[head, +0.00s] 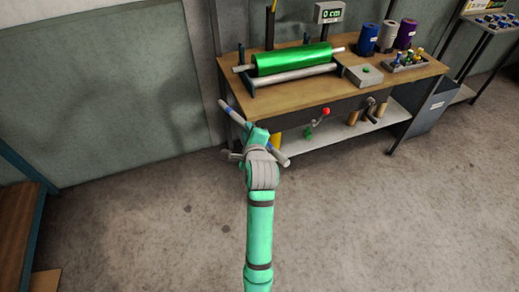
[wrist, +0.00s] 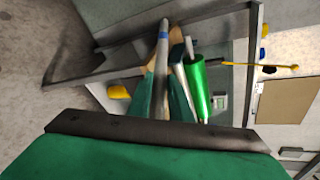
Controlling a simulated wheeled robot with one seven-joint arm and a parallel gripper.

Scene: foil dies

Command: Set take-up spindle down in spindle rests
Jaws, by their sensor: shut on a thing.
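The take-up spindle, a grey rod with a blue band, slants across my gripper (head: 256,138) in the head view, its upper end (head: 236,113) near the bench's left front edge. My gripper is shut on the spindle, in front of the bench. The wrist view shows the spindle (wrist: 160,65) running away between the fingers, its blue band toward the far end. On the bench, a green foil roll (head: 292,58) lies on a rod behind a bare grey bar (head: 293,75). Dark brackets (head: 248,80) stand at their left end; which ones are the spindle rests is hard to tell.
The wooden bench (head: 300,97) also carries a grey box with a green button (head: 365,75), coloured rolls (head: 388,37) and a tray of small items (head: 405,63). A red-knobbed crank (head: 318,122) juts from the front. Open floor (head: 150,240) lies left of my arm.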

